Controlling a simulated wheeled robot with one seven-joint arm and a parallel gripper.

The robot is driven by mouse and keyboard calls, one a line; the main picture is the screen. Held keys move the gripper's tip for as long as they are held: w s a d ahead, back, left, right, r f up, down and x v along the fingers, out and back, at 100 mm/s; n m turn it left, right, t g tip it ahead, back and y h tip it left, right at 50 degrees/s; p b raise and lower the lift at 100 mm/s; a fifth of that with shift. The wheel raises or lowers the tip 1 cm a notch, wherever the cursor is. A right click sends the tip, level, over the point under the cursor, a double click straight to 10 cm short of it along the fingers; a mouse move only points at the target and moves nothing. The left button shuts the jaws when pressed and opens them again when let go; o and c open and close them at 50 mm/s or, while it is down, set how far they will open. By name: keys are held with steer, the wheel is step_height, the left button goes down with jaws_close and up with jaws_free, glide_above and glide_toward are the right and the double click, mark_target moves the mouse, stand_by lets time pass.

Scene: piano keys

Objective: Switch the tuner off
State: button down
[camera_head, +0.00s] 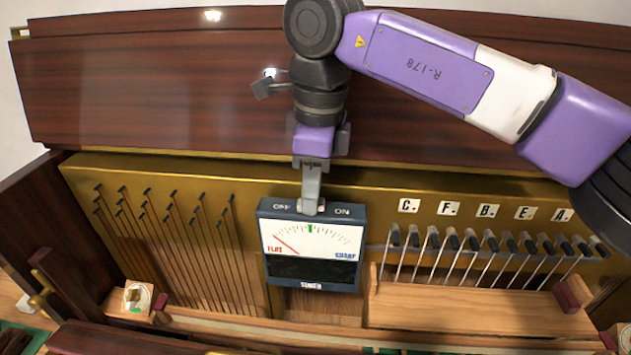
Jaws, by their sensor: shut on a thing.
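The tuner (310,272) is a dark blue box with a white dial face, mounted on the piano's brass plate near the middle of the view. Its top edge carries the words OFF on the left and ON on the right. A red needle points to the left, toward FLAT. A small light grey switch (311,208) sits on the top edge between the two words. My gripper (311,201) comes down from above and is shut on the switch. The fingers hide part of it, so I cannot tell exactly which way it leans.
To the right are lettered cards (448,208) above a row of black-headed pins (472,240) over a wooden block (480,310). Several thin strings and pins (190,220) are at the left. A small round gauge (137,297) sits on a wooden block at lower left.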

steer(key=shift+h, duration=0.3)
steer(key=c, duration=1.3)
jaws_free()
steer(key=shift+a, duration=0.1)
steer(key=shift+r+b, duration=0.6)
steer(key=shift+r, duration=3.35)
